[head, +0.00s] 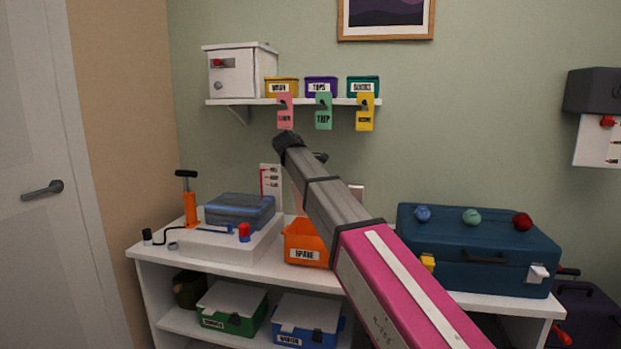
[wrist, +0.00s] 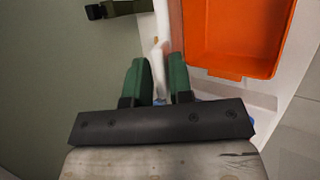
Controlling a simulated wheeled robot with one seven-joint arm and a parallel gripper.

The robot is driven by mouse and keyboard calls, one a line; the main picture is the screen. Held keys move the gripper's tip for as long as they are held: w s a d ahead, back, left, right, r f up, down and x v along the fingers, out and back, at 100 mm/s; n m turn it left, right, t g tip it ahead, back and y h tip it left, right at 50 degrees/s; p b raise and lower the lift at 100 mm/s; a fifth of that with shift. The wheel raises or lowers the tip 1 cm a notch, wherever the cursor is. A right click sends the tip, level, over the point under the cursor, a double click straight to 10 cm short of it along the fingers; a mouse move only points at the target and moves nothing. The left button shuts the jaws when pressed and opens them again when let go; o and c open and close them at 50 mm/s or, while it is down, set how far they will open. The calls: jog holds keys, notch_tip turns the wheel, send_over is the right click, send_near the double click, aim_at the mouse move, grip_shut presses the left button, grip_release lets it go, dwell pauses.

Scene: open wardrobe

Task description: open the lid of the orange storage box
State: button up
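The orange storage box (head: 305,243), labelled SPARE, stands on the white cabinet top, partly hidden by my arm in the head view. In the wrist view the orange box (wrist: 230,72) is at the upper right, and I look into its empty-looking inside. A thin reddish-brown strip (wrist: 176,25) runs along its left side; it may be the raised lid seen edge-on. My gripper (wrist: 157,65) is open, its two green fingers apart, left of the box. A narrow white piece shows between or beyond the fingers; I cannot tell whether it touches them.
A blue suitcase (head: 480,255) with several coloured balls stands right of the box. A white tray (head: 215,243) with a blue folded item and an orange pump (head: 190,208) are left. A wall shelf (head: 245,101) with hanging tags is above. Lidded boxes fill the lower shelf.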

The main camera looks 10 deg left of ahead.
jog(key=shift+o, duration=0.9)
jog(key=v, duration=1)
jog(key=shift+s+r, duration=0.2)
jog(key=shift+r, duration=0.1)
jog(key=shift+a, duration=0.1)
